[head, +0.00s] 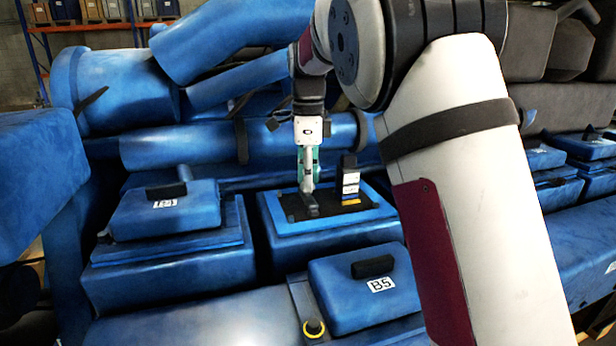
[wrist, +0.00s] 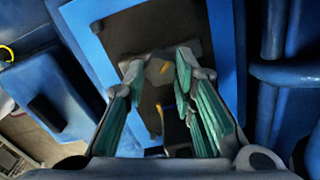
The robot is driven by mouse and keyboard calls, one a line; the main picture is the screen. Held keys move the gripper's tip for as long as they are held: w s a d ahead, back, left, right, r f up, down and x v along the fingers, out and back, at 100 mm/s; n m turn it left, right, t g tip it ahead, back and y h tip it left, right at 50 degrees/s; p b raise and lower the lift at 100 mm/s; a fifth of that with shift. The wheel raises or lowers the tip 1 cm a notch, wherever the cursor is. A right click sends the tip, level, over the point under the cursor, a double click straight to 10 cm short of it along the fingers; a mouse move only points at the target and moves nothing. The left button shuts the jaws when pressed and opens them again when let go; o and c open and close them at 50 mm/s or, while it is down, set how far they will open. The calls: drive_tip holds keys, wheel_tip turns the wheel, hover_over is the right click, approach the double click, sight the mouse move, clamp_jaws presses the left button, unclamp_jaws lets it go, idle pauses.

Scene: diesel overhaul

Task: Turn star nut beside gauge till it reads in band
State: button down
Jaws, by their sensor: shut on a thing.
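My gripper (head: 309,207) reaches down into the open blue-framed housing in the middle of the head view. In the wrist view its two green-padded fingers (wrist: 160,68) are shut on a grey star nut (wrist: 158,72), with one fingertip on each side. In the head view the fingers hide most of the nut. The gauge (head: 350,186) stands upright just right of the gripper, a dark post with white, blue and yellow on its face. It is too small to read. A yellow sliver (wrist: 160,118) shows between the fingers in the wrist view; I cannot tell what it is.
The opening's blue rim (head: 290,246) surrounds the dark recess. A closed blue cover with a dark handle (head: 165,205) is at left. Large blue pipes (head: 200,150) run behind.

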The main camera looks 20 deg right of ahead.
drive_tip(key=c, duration=1.3)
unclamp_jaws()
drive_tip(key=shift+c, duration=0.2)
wheel_tip(320, 180, up, 12)
